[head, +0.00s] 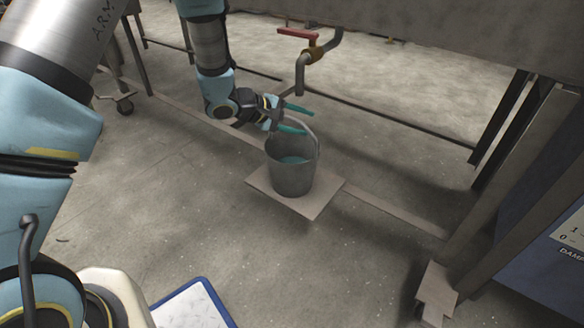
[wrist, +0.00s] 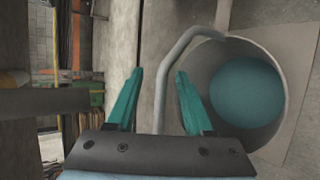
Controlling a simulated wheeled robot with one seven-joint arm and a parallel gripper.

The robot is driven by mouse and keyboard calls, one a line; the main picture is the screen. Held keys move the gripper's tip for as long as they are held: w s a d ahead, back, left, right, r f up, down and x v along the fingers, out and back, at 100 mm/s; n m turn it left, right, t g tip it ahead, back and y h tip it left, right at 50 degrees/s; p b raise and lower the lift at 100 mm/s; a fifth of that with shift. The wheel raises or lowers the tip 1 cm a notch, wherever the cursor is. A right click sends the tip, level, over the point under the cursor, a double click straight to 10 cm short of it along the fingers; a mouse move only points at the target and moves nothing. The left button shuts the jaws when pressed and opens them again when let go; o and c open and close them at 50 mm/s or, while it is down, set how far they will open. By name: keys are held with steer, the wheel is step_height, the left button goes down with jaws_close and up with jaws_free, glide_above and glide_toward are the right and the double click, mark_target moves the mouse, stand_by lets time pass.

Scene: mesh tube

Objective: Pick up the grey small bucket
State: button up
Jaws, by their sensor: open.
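The grey small bucket (head: 291,172) stands upright on a flat square plate (head: 318,204) on the floor. Its bail handle is raised, and teal contents show inside. In the wrist view the bucket (wrist: 278,68) is at the right, with its mouth toward the camera. Its grey handle (wrist: 165,72) passes between the teal fingertips. My gripper (head: 296,118) is at the bucket's rear upper rim in the head view. In the wrist view my gripper (wrist: 158,75) is open, one finger on each side of the handle. I cannot tell whether either finger touches it.
A pipe with a red-handled tap (head: 298,34) hangs just above and behind the gripper. Metal table legs (head: 500,125) and a low floor rail (head: 395,213) stand around. A blue-edged white tray or board (head: 190,305) lies at the front. The floor left of the bucket is clear.

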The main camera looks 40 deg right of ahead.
steer(key=shift+c, duration=0.2)
jaws_close()
steer(key=shift+r, duration=0.1)
stand_by(1.0)
